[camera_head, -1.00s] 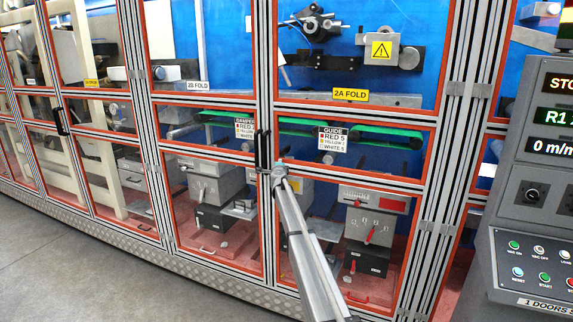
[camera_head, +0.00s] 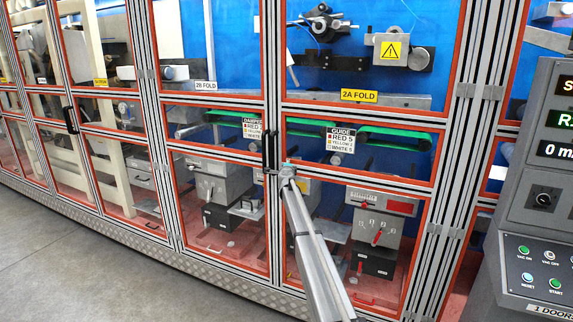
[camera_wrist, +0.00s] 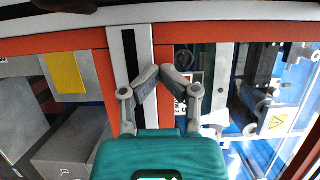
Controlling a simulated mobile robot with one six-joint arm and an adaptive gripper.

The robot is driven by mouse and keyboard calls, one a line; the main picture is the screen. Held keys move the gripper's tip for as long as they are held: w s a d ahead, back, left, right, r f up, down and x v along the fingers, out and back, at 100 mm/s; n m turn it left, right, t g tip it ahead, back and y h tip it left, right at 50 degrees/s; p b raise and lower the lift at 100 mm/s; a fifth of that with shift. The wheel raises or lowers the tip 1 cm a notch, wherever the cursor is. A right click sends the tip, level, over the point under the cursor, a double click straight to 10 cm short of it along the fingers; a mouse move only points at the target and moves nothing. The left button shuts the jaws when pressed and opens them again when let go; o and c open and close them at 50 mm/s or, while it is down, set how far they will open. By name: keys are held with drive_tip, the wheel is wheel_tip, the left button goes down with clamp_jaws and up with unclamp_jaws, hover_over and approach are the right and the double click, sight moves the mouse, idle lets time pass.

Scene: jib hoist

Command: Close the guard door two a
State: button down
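Guard door two A is the orange-edged clear door with the yellow 2A FOLD label (camera_head: 360,95); its lower pane and orange frame (camera_head: 360,182) are at centre right. It looks about flush with the machine front; I cannot tell whether a small gap is left. Black handles (camera_head: 270,150) stand at its left edge, beside the 2B door. My gripper (camera_head: 286,170) is at the door's left edge, just below the handles. In the wrist view my gripper's fingertips (camera_wrist: 162,70) come together in front of the orange frame and silver post, with nothing seen between them. Contact cannot be told.
The 2B FOLD door (camera_head: 205,86) stands to the left, looking shut. A grey control console (camera_head: 535,215) with buttons is close on the right. A silver post (camera_head: 455,150) stands between door and console. Bare concrete floor (camera_head: 70,260) lies at lower left.

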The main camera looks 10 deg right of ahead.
drive_tip(key=s+a, duration=0.8)
drive_tip(key=s, duration=0.4)
drive_tip(key=shift+r, duration=0.4)
drive_tip(key=shift+s, duration=0.15)
drive_tip(key=s+a+f+n+g+y, duration=0.25)
drive_tip(key=s+n, duration=0.25)
drive_tip(key=s, duration=0.4)
drive_tip(key=s+a+f+n+g+y, duration=0.1)
drive_tip(key=s+f+n+g+y, duration=0.2)
drive_tip(key=s+n, duration=0.45)
drive_tip(key=s+a+f+n+g+y, duration=0.2)
drive_tip(key=s+f+n+y, duration=0.15)
drive_tip(key=s, duration=0.75)
drive_tip(key=s+d+f+n+g+h, duration=0.1)
drive_tip(key=s+d+f+g+h, duration=0.1)
drive_tip(key=s, duration=0.9)
drive_tip(key=s+d+f+n+g+h, duration=0.1)
drive_tip(key=s+d+f+g, duration=0.3)
drive_tip(key=s, duration=0.8)
drive_tip(key=s+d+f+n+g+h, duration=0.2)
drive_tip(key=s+d, duration=0.4)
drive_tip(key=s, duration=0.5)
drive_tip(key=shift+s+d+f+g+h, duration=0.2)
drive_tip(key=shift+s+f+g+h, duration=0.15)
drive_tip(key=shift+f+g, duration=0.7)
